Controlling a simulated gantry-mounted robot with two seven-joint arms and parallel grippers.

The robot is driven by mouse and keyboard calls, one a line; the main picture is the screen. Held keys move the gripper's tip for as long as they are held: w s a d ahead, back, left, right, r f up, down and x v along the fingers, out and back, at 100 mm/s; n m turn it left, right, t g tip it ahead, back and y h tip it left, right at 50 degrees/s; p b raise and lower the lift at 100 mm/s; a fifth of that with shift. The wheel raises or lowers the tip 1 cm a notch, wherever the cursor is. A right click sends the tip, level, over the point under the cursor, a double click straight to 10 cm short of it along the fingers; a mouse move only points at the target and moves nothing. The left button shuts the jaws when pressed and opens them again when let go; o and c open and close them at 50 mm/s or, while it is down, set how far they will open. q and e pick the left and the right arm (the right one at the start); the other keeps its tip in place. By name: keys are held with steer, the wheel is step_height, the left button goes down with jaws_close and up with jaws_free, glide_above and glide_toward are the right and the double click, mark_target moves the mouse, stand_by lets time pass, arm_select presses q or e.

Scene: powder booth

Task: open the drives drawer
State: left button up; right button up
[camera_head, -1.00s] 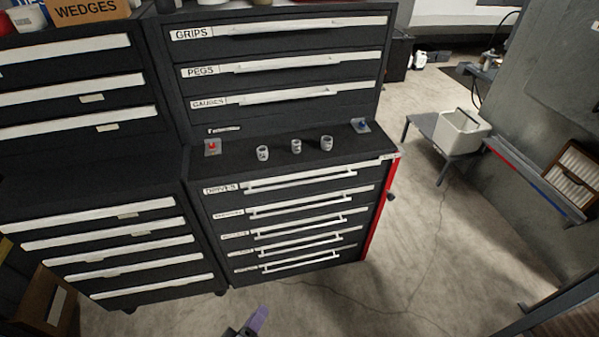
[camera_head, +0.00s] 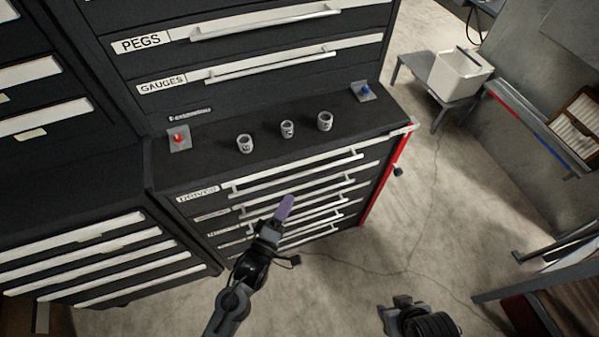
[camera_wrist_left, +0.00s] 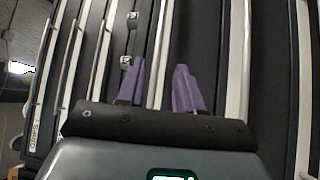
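The drives drawer (camera_head: 198,193) is the top drawer of the lower black cabinet, with a DRIVES label at its left and a long pale bar handle (camera_head: 290,174). Its front looks shut, in line with the drawers below. My left gripper (camera_head: 285,208) has purple fingers and is in front of the lower drawers, below the drives handle in the picture. The left wrist view shows its two fingers (camera_wrist_left: 158,88) apart, with drawer handle bars beyond them; I cannot tell whether they touch one. My right gripper (camera_head: 400,303) is at the bottom edge; its fingers are unclear.
Several small items stand on the cabinet top: grey sockets (camera_head: 287,129), a red-button plate (camera_head: 179,138) and a blue-button plate (camera_head: 364,91). A GAUGES drawer (camera_head: 160,86) is above. Open floor (camera_head: 440,230) lies to the right.

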mark_target(300, 174)
arm_select(q)
steer(key=b+x, duration=0.1)
steer(key=x, duration=0.9)
steer(key=shift+a+r, duration=0.1)
steer(key=shift+a, duration=0.05)
steer(key=shift+c, duration=0.3)
jaws_close()
